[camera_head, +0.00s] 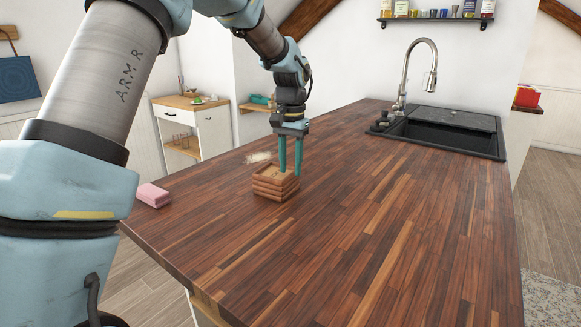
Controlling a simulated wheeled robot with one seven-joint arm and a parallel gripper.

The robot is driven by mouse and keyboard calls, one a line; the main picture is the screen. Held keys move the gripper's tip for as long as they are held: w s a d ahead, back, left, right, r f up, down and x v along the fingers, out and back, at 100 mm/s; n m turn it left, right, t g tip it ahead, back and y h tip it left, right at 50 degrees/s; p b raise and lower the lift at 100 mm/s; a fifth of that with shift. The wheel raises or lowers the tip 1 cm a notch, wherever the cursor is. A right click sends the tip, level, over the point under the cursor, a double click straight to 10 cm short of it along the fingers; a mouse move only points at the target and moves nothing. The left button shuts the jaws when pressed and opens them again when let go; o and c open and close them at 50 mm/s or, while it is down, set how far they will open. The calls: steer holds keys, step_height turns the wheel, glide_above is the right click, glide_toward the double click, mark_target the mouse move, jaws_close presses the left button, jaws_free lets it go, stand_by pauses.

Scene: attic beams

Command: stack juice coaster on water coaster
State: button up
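A square brown wooden stack or slatted box (275,187) sits on the counter, left of the picture's middle. Its lighter top looks recessed. I cannot tell whether it holds coasters or is made of them, and no juice or water mark is readable. My gripper (291,173) points straight down with its two teal fingers apart. The fingertips are over the back right part of the wooden piece; I cannot tell whether they touch it. Nothing shows between the fingers.
The wooden counter (370,220) is clear in front and to the right. A pink block (153,195) sits at its left edge. A small pale item (260,157) lies behind the wooden piece. A black sink (450,130) with a tall faucet (405,80) is at the back right.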

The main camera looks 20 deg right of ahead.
step_height(320, 180, up, 12)
steer(key=f+b, duration=0.1)
steer(key=s+a+f+n, duration=0.1)
steer(key=a+f, duration=0.3)
steer(key=a, duration=0.6)
steer(key=s+a+f+n, duration=0.2)
steer(key=a+f+n, duration=0.1)
steer(key=a, duration=0.7)
steer(key=s+a+f+n+t, duration=0.1)
steer(key=a+f+n, duration=0.2)
steer(key=a, duration=0.7)
steer(key=shift+s+a+f, duration=0.1)
steer(key=shift+s+f, duration=0.05)
steer(key=shift+f, duration=0.55)
steer(key=shift+s+f, duration=0.1)
steer(key=shift+f, duration=0.6)
steer(key=s+a+f+n, duration=0.2)
steer(key=s+a+f, duration=0.1)
steer(key=s+a, duration=0.3)
steer(key=shift+s+a+f, duration=0.25)
